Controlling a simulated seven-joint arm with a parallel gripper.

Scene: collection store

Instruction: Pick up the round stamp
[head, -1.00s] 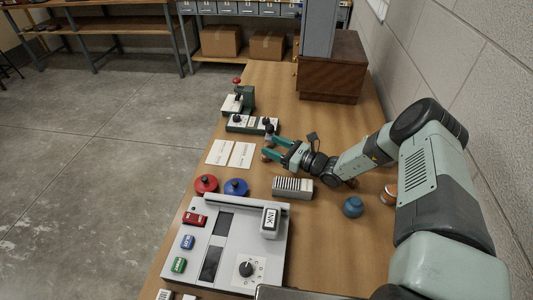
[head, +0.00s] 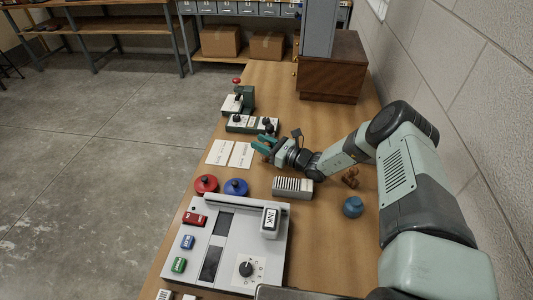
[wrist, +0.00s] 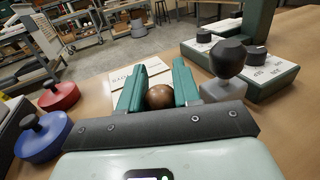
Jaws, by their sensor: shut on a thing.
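A round brown wooden knob (wrist: 160,97), which looks like the handle of the round stamp, sits between the green fingers of my gripper (wrist: 157,88) in the wrist view. My gripper is shut on it. The stamp's lower part is hidden behind the gripper body. In the head view my gripper (head: 263,143) is over the table, just right of the white cards; the stamp cannot be made out there. Another stamp with a dark knob and grey base (wrist: 226,70) stands close by on the right in the wrist view.
Printed cards (head: 241,155) lie left of my gripper. A green device with a white panel (head: 252,124) stands behind it. Red (head: 206,184) and blue (head: 236,187) ink pads, a grey slotted block (head: 292,187) and a blue round thing (head: 353,207) are nearer.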

